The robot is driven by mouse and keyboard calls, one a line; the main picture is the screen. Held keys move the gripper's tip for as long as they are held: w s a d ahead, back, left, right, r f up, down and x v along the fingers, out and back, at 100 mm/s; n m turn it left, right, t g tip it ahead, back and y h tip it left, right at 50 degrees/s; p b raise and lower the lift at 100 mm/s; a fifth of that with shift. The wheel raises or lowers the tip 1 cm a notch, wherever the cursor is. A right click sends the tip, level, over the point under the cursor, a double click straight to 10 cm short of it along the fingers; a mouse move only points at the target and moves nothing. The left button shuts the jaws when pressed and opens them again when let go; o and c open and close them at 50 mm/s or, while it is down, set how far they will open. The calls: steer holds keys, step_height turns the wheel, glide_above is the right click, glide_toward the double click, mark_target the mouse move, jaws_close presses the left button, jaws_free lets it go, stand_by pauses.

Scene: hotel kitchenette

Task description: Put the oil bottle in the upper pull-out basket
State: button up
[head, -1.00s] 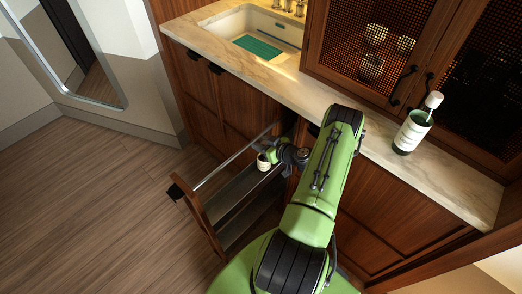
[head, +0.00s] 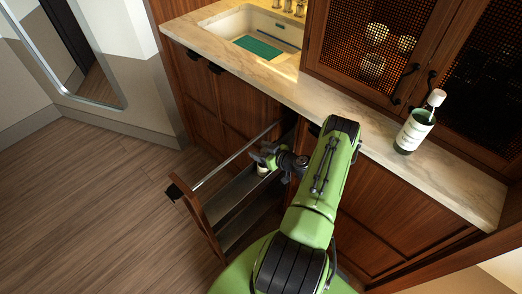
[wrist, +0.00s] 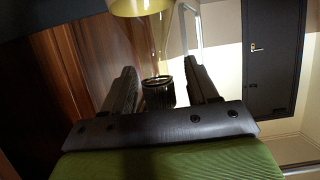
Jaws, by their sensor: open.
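The oil bottle, clear and yellowish with a dark ribbed cap (wrist: 158,93), shows in the wrist view between the two fingers of my gripper (wrist: 163,80). The fingers are open, with gaps on both sides of the cap. In the head view a small pale part of the bottle (head: 262,171) shows just below my gripper (head: 264,158), inside the pulled-out unit. The upper pull-out basket (head: 236,190) is extended from the cabinet under the counter. My gripper and arm hide part of it, and the bottle's base is not clear.
A green bottle with a white label and white cap (head: 413,132) stands on the marble counter (head: 350,125) at the right. A metal rail (head: 235,155) runs along the basket's far side, to the wooden front panel (head: 196,217). The floor at left is clear.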

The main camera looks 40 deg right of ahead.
steer(key=shift+s+r, duration=0.2)
steer(key=shift+r, duration=0.05)
steer(key=p+v, duration=0.2)
steer(key=v, duration=0.9)
steer(key=shift+s, duration=0.25)
steer(key=shift+r, duration=0.1)
